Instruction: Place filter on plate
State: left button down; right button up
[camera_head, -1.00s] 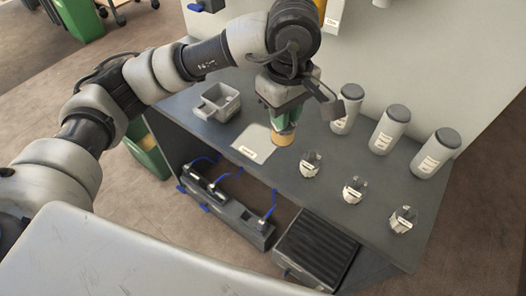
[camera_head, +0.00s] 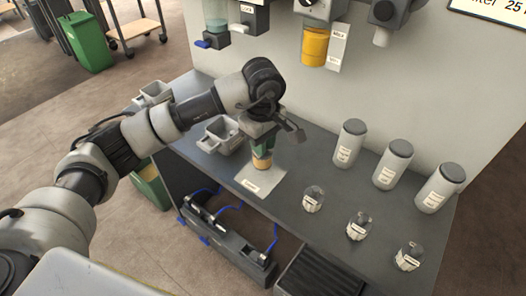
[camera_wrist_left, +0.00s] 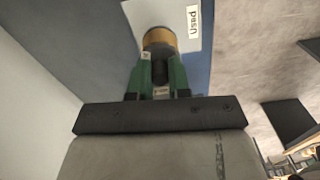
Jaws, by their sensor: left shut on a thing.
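The filter (camera_head: 262,163) is a short yellow-orange cylinder. My left gripper (camera_head: 263,153), with green fingers, is shut on it and points down at the counter. The plate (camera_head: 259,187) is a flat white sheet with a label on its front part. The filter is over the back part of the plate; I cannot tell whether it touches. In the left wrist view the filter (camera_wrist_left: 159,40) sits between the green fingertips (camera_wrist_left: 160,68), against the white plate (camera_wrist_left: 178,12), whose label reads "Used". My right gripper is not in view.
Grey open bins (camera_head: 222,135) stand left of the plate. Several small clear-sided jars (camera_head: 313,199) and grey canisters (camera_head: 349,143) stand to the right. Wall units, one with a yellow cylinder (camera_head: 314,46), hang above. The dark counter (camera_head: 295,165) is clear just right of the plate.

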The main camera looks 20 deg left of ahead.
pick_arm(q)
notch_tip(320, 180, down, 3)
jog(key=shift+f+p, duration=0.2)
jog(key=shift+p, duration=0.1)
jog(key=shift+f, duration=0.1)
jog(key=shift+f, duration=0.15)
jog(key=c, duration=1.1)
grip_release()
